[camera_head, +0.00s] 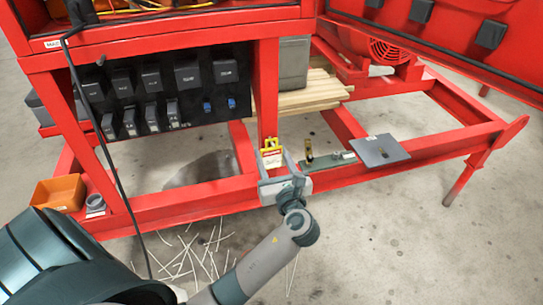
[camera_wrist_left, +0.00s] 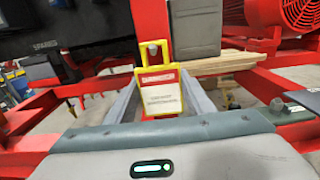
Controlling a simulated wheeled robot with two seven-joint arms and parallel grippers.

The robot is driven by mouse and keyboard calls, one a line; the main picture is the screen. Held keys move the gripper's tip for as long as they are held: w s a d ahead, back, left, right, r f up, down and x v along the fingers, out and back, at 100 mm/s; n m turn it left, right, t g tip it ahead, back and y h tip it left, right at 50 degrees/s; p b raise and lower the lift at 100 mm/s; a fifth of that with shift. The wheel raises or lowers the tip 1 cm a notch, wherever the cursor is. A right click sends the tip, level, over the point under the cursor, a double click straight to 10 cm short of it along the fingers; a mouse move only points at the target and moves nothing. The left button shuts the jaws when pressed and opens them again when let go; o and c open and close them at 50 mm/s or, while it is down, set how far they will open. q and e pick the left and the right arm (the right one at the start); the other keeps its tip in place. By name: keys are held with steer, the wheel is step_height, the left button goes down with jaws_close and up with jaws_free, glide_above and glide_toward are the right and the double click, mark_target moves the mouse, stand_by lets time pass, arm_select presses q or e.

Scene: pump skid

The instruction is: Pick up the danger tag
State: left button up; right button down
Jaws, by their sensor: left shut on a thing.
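The danger tag (camera_head: 271,155) is a small yellow-framed card with a red header and a white field. In the left wrist view the danger tag (camera_wrist_left: 160,90) stands upright between the fingertips, its face toward the camera. My left gripper (camera_head: 272,174) is shut on the tag's lower part, in front of the red upright of the skid. In the left wrist view my left gripper (camera_wrist_left: 162,108) shows as two grey fingers reaching in from both sides. The tag's top is close to a hook-like fitting; I cannot tell whether they touch. My right gripper is not in view.
A grey plate (camera_head: 380,150) and a green-grey strip with a brass-coloured padlock (camera_head: 309,155) lie on the red rail right of the gripper. An orange bin (camera_head: 58,193) sits at the left. Pale cable ties (camera_head: 200,252) litter the floor. A black cable (camera_head: 100,135) hangs at the left.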

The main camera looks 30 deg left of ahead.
arm_select(q)
steer(key=shift+r, duration=0.1)
steer(key=shift+r, duration=0.6)
steer(key=shift+s+d+r+p, duration=0.1)
steer(key=shift+d+p, duration=0.1)
steer(key=shift+p, duration=0.1)
steer(key=v, duration=1.7)
steer(key=shift+s+p, duration=0.3)
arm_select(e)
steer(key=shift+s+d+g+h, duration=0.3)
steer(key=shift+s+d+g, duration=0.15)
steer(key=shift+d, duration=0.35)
arm_select(q)
steer(key=shift+d, duration=0.15)
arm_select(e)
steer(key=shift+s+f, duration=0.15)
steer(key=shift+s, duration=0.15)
